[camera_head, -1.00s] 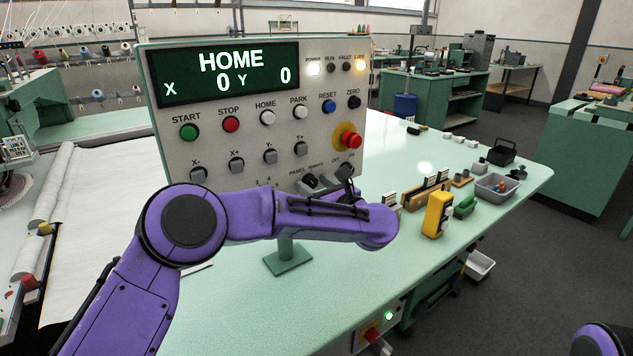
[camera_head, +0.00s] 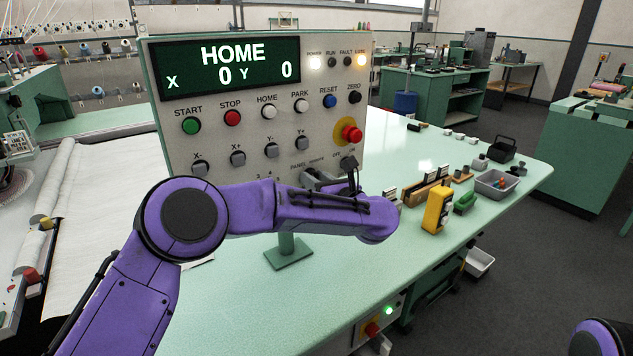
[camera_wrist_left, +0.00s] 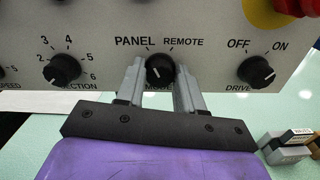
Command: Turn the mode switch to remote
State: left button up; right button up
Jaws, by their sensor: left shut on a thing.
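The mode switch (camera_wrist_left: 160,69) is a black round knob on the grey control panel (camera_head: 225,140). In the left wrist view it sits below the PANEL and REMOTE labels. A small white mark shows on its face, but I cannot tell surely which label it points to. My left gripper (camera_wrist_left: 160,78) has its two grey fingers on either side of the knob and is shut on it. In the head view the left gripper (camera_head: 328,182) reaches the panel's lower right, and the purple forearm and fingers hide the knob. The right gripper is out of view.
The section knob (camera_wrist_left: 62,69) is left of the mode switch, and the drive knob (camera_wrist_left: 256,71) is right of it. A red emergency button (camera_head: 351,134) sits above. A yellow device (camera_head: 437,210) and a grey bin (camera_head: 497,184) stand on the green table (camera_head: 330,285).

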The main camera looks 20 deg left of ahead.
pick_arm(q)
jog(key=shift+m+p, duration=0.85)
jog(key=shift+m, duration=5.05)
jog(key=o, duration=1)
jog(key=shift+o, duration=0.2)
jog(key=b+v, duration=0.2)
jog(key=v, duration=0.8)
jog(key=shift+s+d+b, duration=0.2)
jog(key=shift+d+b, duration=0.05)
jog(key=shift+b, duration=0.05)
